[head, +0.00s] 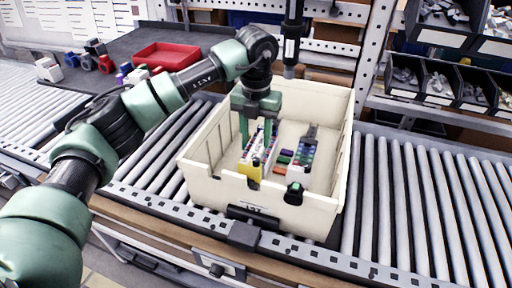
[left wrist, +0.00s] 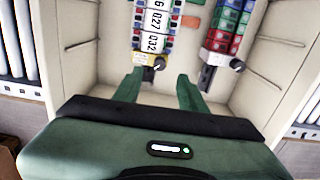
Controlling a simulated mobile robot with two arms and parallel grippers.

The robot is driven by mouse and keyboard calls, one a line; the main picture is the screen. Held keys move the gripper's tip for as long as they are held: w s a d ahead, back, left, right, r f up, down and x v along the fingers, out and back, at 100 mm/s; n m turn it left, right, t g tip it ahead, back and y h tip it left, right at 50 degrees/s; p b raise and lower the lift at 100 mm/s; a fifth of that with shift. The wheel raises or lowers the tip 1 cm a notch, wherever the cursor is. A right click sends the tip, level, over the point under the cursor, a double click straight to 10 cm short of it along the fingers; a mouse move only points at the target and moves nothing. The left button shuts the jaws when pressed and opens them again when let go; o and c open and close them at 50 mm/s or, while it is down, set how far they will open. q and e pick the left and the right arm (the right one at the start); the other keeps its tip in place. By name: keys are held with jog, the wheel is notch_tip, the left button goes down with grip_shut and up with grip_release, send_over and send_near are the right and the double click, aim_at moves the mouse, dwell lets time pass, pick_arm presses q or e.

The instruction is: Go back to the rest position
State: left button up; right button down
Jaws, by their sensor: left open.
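My left gripper (head: 256,130) is in the cream bin (head: 320,218), pointing down near its back left part. In the left wrist view its two green fingers (left wrist: 160,90) are apart, with nothing held between them. A terminal strip with white number labels and a yellow end (head: 250,170) lies in the bin just below and in front of the fingers; it also shows in the left wrist view (left wrist: 155,25). A second strip with coloured blocks (head: 299,160) lies to its right, clear of the gripper. My right gripper is not in view.
The bin stands on a roller conveyor (head: 430,200). A black screwdriver-like tool (head: 290,45) hangs above the bin. A metal rack with dark parts bins (head: 440,80) stands at the right. A red tray (head: 165,57) and small parts lie on the back left table.

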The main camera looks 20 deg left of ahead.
pick_arm(q)
jog(key=shift+r, duration=0.35)
